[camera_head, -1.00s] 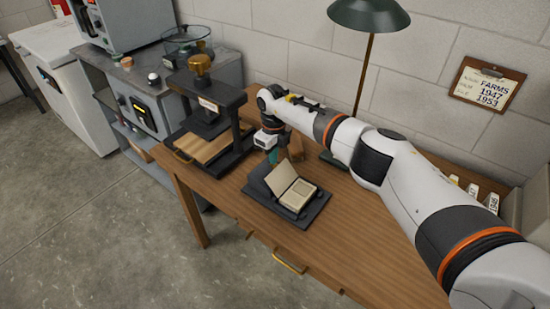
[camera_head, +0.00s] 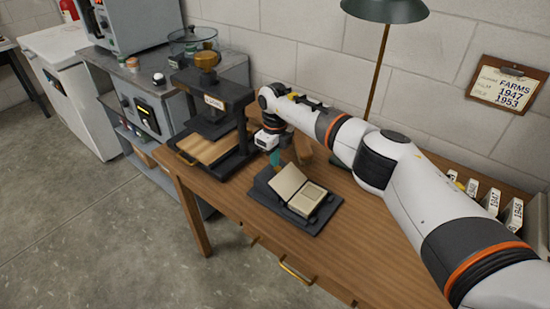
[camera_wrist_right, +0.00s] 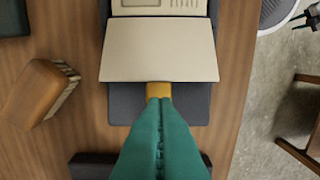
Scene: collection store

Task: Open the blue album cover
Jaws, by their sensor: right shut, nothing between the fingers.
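The album lies on a dark grey cradle (camera_head: 312,224) on the wooden table. Its cover (camera_head: 287,182) stands open and tilted, its cream inner side facing me; no blue shows. A cream page with a framed panel (camera_head: 308,197) lies uncovered to its right. My right gripper (camera_head: 274,158), with teal fingers, is just behind the cover at its far side. In the right wrist view the shut fingers (camera_wrist_right: 158,98) meet a yellow piece at the edge of the cover (camera_wrist_right: 160,50); I cannot tell whether they press on it. My left gripper is out of view.
A black press (camera_head: 215,110) stands left of the cradle. A lamp (camera_head: 385,12) rises behind my arm, and labelled files (camera_head: 492,200) stand at the right. The table front is clear.

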